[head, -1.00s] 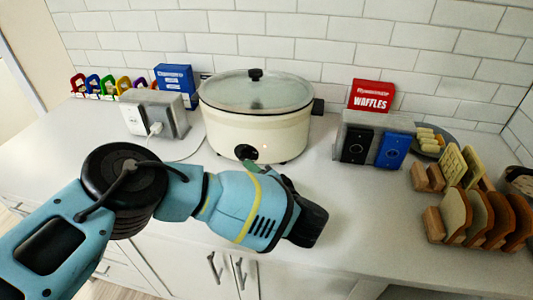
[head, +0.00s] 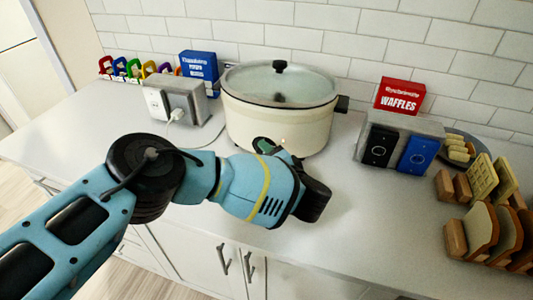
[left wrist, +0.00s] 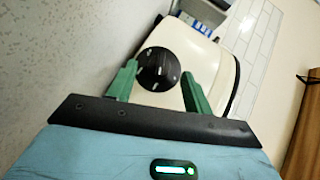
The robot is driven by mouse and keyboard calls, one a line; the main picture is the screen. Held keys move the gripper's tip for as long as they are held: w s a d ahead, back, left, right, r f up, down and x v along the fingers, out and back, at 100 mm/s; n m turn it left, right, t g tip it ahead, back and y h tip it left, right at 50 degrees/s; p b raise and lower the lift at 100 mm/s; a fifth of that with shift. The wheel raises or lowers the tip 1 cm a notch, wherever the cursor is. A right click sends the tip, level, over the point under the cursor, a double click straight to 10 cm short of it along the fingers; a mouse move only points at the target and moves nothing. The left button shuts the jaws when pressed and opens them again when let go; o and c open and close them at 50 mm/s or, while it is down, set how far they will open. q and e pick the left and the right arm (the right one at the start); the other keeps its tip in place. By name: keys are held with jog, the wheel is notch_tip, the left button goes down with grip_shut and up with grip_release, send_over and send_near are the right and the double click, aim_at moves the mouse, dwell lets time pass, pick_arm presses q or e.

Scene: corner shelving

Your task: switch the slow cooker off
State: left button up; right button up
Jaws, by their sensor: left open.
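The cream slow cooker (head: 255,120), with a glass lid and black handle, stands on the counter against the tiled wall. Its black round control knob (left wrist: 159,85) with pale marks shows on its front in the left wrist view. My left gripper (left wrist: 158,68) is open, with one green finger on each side of the knob; I cannot tell whether they touch it. In the head view the left gripper (head: 270,146) is at the cooker's lower front and mostly hides the knob.
A grey socket block (head: 178,100) with a plug and a blue box (head: 199,66) stand left of the cooker. Right of it are a switch block (head: 400,140), a red waffles box (head: 400,95) and bread racks (head: 480,235). The front counter is clear.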

pick_arm(q)
jog(key=shift+x, duration=0.9)
jog(key=shift+c, duration=0.2)
jog(key=c, duration=0.9)
